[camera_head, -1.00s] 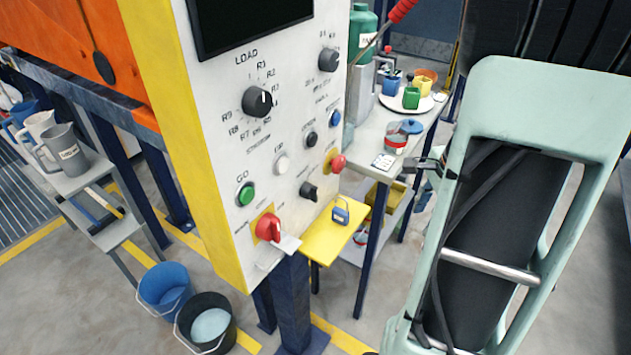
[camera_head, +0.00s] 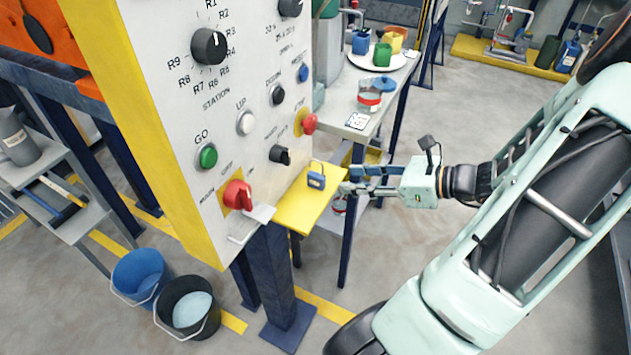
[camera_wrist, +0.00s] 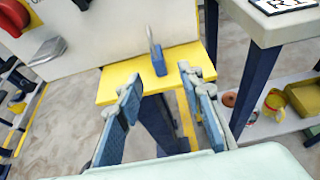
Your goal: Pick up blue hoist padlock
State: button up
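The blue padlock (camera_head: 316,180) stands upright on the yellow shelf (camera_head: 292,212) fixed to the control panel's lower edge. Its grey shackle points up. My gripper (camera_head: 347,187) is just right of the padlock in the head view, apart from it. In the wrist view the padlock (camera_wrist: 159,65) stands on the yellow shelf (camera_wrist: 115,87), ahead of my gripper (camera_wrist: 158,85). The two blue-padded fingers are spread wide with nothing between them.
The control panel (camera_head: 180,110) with knobs and a red switch (camera_head: 238,195) rises beside the shelf. A side table (camera_head: 345,128) with a can and coloured cups stands behind my gripper. Two buckets (camera_head: 140,275) sit on the floor at left.

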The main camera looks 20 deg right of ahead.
aim_at(325, 180)
jog(key=b+x, duration=0.1)
jog(key=x, duration=0.4)
jog(key=shift+w+a+f, duration=0.1)
jog(key=b+x, duration=0.1)
jog(key=x, duration=0.4)
jog(key=shift+a+f, duration=0.15)
jog(key=shift+a, duration=0.05)
grip_shut()
